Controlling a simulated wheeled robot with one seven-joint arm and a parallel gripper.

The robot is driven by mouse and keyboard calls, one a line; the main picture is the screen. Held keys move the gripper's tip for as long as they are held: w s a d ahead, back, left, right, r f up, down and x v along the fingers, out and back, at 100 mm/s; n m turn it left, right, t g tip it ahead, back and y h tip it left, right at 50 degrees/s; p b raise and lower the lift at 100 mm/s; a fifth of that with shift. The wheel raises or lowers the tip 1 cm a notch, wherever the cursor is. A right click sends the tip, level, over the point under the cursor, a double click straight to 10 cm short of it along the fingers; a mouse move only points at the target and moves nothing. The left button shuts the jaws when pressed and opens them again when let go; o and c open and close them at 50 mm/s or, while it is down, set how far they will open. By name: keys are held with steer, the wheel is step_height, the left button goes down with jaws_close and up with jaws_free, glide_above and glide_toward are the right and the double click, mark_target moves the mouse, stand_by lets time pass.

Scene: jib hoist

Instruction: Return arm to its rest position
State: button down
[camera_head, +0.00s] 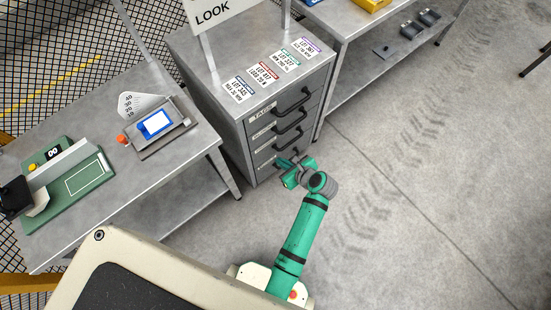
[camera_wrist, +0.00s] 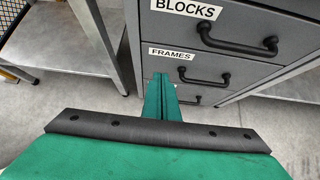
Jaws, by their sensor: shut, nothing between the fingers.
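My green arm (camera_head: 300,235) reaches up from my base towards the drawer cabinet. My gripper (camera_head: 288,170) is in front of the cabinet's lower drawers and overlaps the lowest handle in the head view. I cannot tell from there whether it touches. In the wrist view my gripper (camera_wrist: 161,82) shows its two green fingers together, with nothing between them. They point at the cabinet front, below the FRAMES label (camera_wrist: 171,53).
The grey drawer cabinet (camera_head: 222,105) has several black handles, and its drawers look shut. Tag cards lie on top. A workbench (camera_head: 190,150) with a green fixture and a blue-framed device stands left. Another bench (camera_head: 345,80) stands behind right. The floor (camera_head: 420,190) at right is clear.

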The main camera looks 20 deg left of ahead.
steer(key=shift+d+r, duration=0.2)
steer(key=s+d+n+t+h, duration=0.55)
steer(key=s+d+n, duration=0.4)
steer(key=s, duration=0.55)
steer(key=s+d+r+n+t+h, duration=0.1)
steer(key=s+d+r+n+t, duration=0.1)
steer(key=s+r+n, duration=0.4)
steer(key=s+d+r+n+t+h, duration=0.1)
steer(key=s+r+n, duration=0.5)
steer(key=r, duration=1.1)
steer(key=shift+d+n+t+h, duration=0.35)
steer(key=shift+n+t+h, duration=0.2)
steer(key=shift+n+t, duration=0.6)
